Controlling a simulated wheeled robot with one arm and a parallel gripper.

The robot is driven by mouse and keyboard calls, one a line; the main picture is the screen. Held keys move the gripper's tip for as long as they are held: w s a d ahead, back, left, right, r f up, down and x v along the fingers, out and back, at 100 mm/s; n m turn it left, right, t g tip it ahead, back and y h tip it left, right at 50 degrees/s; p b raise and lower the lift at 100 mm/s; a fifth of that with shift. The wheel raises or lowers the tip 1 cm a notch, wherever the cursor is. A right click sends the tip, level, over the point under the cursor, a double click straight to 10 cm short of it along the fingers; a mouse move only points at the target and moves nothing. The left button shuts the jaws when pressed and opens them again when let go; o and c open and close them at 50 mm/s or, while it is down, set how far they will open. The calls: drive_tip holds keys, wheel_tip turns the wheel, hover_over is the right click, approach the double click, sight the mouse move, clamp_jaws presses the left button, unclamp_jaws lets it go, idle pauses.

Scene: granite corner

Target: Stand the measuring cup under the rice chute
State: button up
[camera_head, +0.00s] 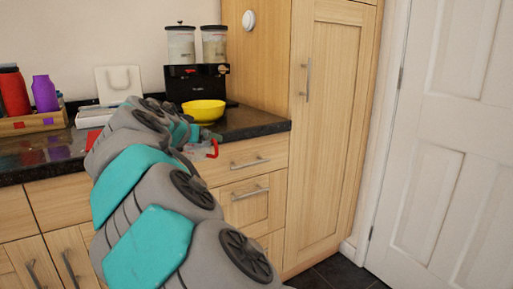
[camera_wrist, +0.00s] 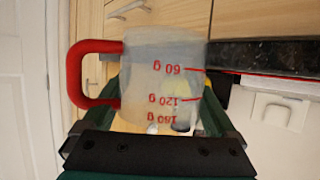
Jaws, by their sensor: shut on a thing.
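The measuring cup (camera_wrist: 150,70) is clear plastic with red gram marks and a red handle. It fills the middle of the wrist view, between the fingers of my gripper (camera_wrist: 160,108), which is shut on it. In the head view the cup (camera_head: 204,150) is partly hidden by my arm, in front of the counter's front edge, with its red handle to the right. The rice dispenser (camera_head: 196,83) stands at the back of the counter, black below with two clear canisters. A yellow bowl (camera_head: 204,111) stands in front of it and hides its lower part.
The dark granite counter (camera_head: 252,121) has bare room right of the bowl. A tall wooden cupboard (camera_head: 330,130) bounds it at right. A wooden tray (camera_head: 35,122) with red and purple bottles, and a white board (camera_head: 118,82), stand at left.

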drive_tip(key=w+d+f, duration=0.2)
drive_tip(key=d+f, duration=0.8)
drive_tip(key=w+d+f, duration=0.2)
drive_tip(key=d+f, duration=0.7)
drive_tip(key=s+d+f+h, duration=0.1)
drive_tip(key=s+d+f, duration=0.1)
drive_tip(key=d, duration=0.3)
drive_tip(key=s+d+f, duration=0.2)
drive_tip(key=d, duration=0.3)
drive_tip(key=w+f+n+y, duration=0.2)
drive_tip(key=w+f+y, duration=0.1)
drive_tip(key=f, duration=1)
drive_tip(key=shift+d+f+n+t+y, duration=0.2)
drive_tip(key=shift+f+n+t+y, duration=0.15)
drive_tip(key=shift+y, duration=0.15)
